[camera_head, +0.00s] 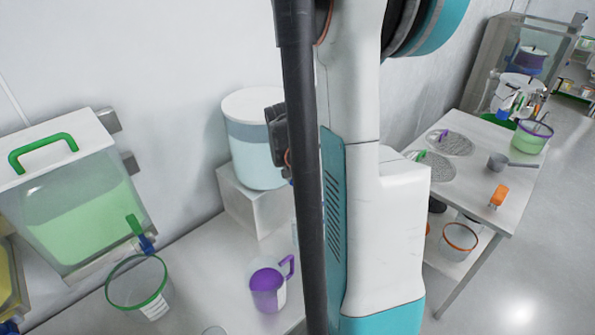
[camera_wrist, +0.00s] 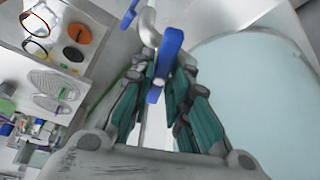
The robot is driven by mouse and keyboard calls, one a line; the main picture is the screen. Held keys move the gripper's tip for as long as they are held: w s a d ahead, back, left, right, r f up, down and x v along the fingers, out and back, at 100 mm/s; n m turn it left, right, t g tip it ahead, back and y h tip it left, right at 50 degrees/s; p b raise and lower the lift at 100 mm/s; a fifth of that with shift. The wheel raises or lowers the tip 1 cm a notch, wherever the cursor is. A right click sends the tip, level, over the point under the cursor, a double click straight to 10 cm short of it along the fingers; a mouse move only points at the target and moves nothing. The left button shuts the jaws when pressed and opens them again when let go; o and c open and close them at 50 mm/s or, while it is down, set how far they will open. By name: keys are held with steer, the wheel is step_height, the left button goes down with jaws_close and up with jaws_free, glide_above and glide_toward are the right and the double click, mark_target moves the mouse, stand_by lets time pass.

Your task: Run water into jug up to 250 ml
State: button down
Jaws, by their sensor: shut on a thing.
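The water tank (camera_head: 255,150) is a white-lidded drum with pale blue contents, standing on a pale block. Its pale blue side fills the right of the wrist view (camera_wrist: 255,85). My gripper (camera_wrist: 160,78) has its teal fingers closed on the tank's blue tap lever (camera_wrist: 168,48). In the head view my arm hides the tap and most of the gripper. A small jug with a purple handle (camera_head: 268,288) stands upright on the bench below the block and looks purple in its lower part. I cannot read its level or marks, and no water stream shows.
A tank of green liquid (camera_head: 85,205) with a tap stands at left, a green-rimmed container (camera_head: 138,285) below it. At right a table (camera_head: 515,190) holds mesh discs, a scoop (camera_head: 500,162) and an orange object (camera_head: 499,196). Floor is clear at far right.

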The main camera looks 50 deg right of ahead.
steer(key=c, duration=1.5)
jaws_free()
steer(key=shift+c, duration=0.2)
steer(key=shift+r, duration=0.1)
steer(key=v, duration=1.1)
steer(key=shift+a+r, duration=0.25)
steer(key=shift+r, duration=0.1)
